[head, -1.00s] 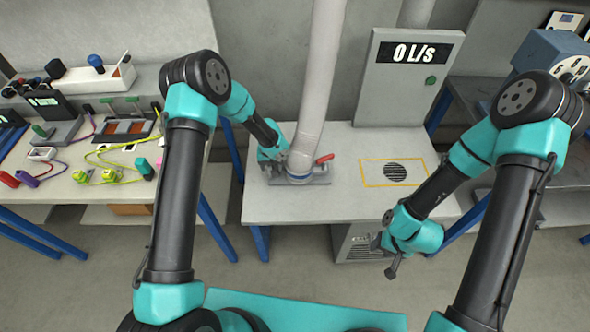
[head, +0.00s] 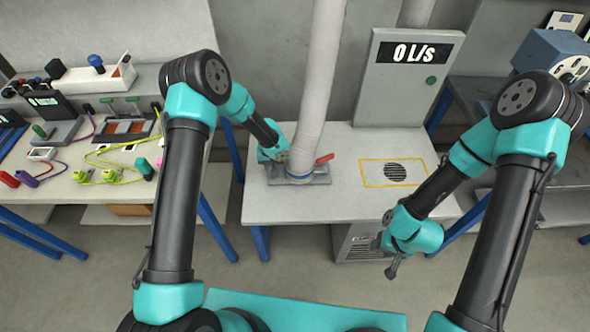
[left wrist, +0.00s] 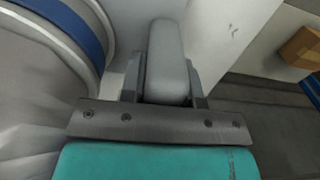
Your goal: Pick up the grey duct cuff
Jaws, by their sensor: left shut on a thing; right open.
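The grey duct cuff (head: 300,176) is at the lower end of the pale hanging duct, low over a grey base plate (head: 322,178) on the bench; I cannot tell whether they touch. It has a blue band (left wrist: 72,22), which shows large at the left of the left wrist view. My left gripper (head: 284,157) is at the cuff's left side. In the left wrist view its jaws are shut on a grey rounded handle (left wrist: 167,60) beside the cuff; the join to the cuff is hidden. My right gripper (head: 384,258) is open and empty, in front of the bench.
A red lever (head: 325,158) sticks up right of the cuff. A yellow-outlined grille (head: 395,172) lies farther right on the bench. A grey panel (head: 408,85) behind reads "0 L/s" and has a green button. A cluttered table stands at left.

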